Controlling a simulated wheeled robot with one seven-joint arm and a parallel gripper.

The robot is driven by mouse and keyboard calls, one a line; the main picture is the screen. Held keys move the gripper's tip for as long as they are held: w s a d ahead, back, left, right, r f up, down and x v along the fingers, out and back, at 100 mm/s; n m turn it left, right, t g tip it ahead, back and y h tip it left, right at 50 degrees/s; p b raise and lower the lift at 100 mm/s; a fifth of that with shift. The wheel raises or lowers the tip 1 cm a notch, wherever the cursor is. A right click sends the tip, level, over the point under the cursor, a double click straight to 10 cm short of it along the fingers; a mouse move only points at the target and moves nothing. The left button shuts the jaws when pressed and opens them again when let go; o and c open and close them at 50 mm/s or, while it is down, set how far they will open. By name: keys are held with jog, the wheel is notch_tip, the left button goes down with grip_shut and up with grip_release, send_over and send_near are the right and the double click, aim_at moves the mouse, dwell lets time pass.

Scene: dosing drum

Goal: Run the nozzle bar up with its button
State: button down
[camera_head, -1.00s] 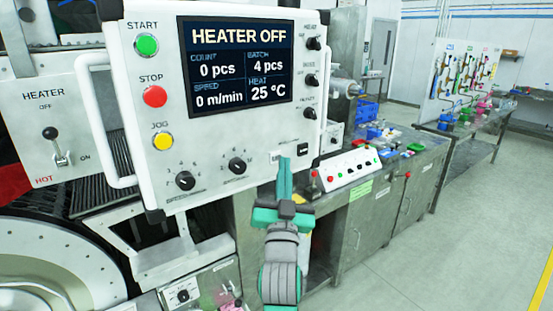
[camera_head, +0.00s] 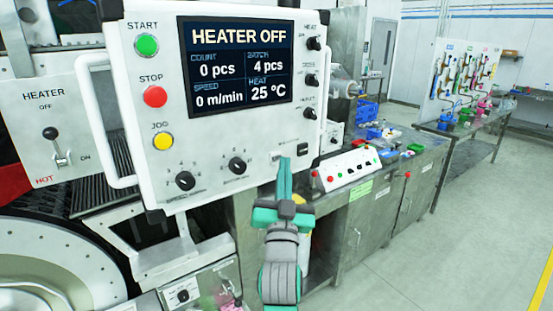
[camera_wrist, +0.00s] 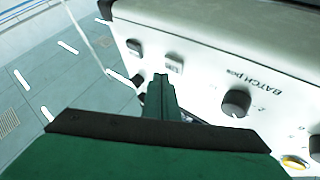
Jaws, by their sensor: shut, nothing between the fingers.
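The white control panel (camera_head: 215,130) fills the upper left of the head view, its screen (camera_head: 240,60) reading HEATER OFF. At its lower right corner is a small dark button (camera_head: 302,148). A second small control (camera_head: 277,157) sits just left of it, at my fingertips. The wrist view shows two small square buttons on the panel face, one farther (camera_wrist: 134,46) and one nearer (camera_wrist: 175,64). Their labels cannot be read, and the nozzle bar cannot be made out. My gripper (camera_head: 285,160) is shut and empty. Its tips (camera_wrist: 160,78) are close beside the nearer button; contact cannot be told.
START (camera_head: 146,45), STOP (camera_head: 154,97) and JOG (camera_head: 162,141) buttons line the panel's left. Black knobs (camera_head: 237,166) sit along its bottom and right edge. A bench (camera_head: 375,195) with a small button box (camera_head: 347,169) stands behind right. The floor at right is clear.

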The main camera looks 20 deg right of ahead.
jog(key=shift+w, duration=0.1)
jog(key=shift+w+a, duration=0.2)
jog(key=shift+w, duration=0.15)
jog(key=shift+w+a, duration=0.15)
jog(key=shift+w, duration=0.2)
dwell(0.9)
jog(key=shift+s+d, duration=0.3)
jog(key=shift+s, duration=0.5)
jog(key=s, duration=0.1)
jog(key=s+d, duration=0.1)
jog(key=s, duration=0.2)
jog(key=shift+s+d, duration=0.35)
jog(key=shift+f, duration=0.15)
dwell(0.5)
